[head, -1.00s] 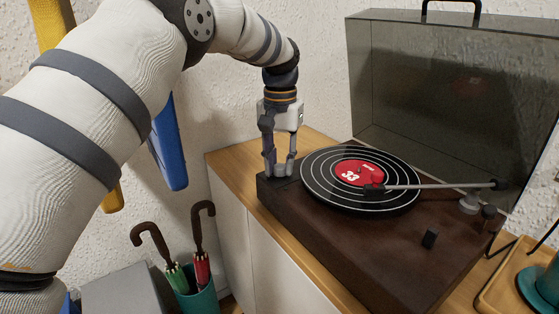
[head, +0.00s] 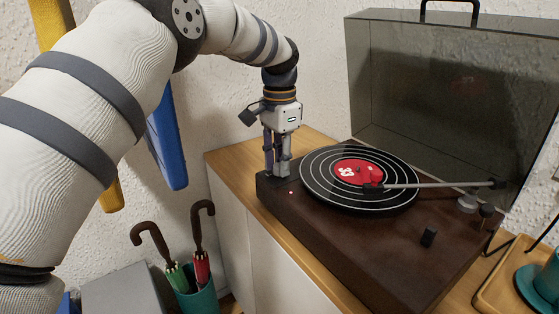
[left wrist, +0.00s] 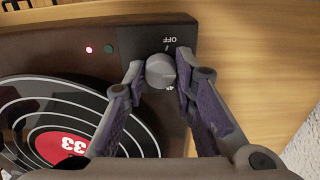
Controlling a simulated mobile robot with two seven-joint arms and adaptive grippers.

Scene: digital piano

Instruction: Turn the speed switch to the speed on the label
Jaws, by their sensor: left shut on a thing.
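The turntable (head: 375,245) stands on a wooden cabinet, with a black record (head: 318,190) on it. The record's red label shows the number 33, readable in the left wrist view (left wrist: 62,145). The speed switch is a round grey knob (left wrist: 160,71) on a dark panel at the turntable's corner, with OFF printed beside it. Other marks around the knob are mostly hidden by the fingers. My left gripper (head: 277,172) points down over that corner and is shut on the knob, one finger on each side. It also shows in the left wrist view (left wrist: 158,78).
A red light (left wrist: 89,49) is lit beside the panel; a green one (left wrist: 108,48) is dim. The tonearm (head: 440,185) reaches over the record. The raised tinted lid (head: 440,90) stands behind. Umbrellas in a teal holder (head: 203,297) stand left of the cabinet.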

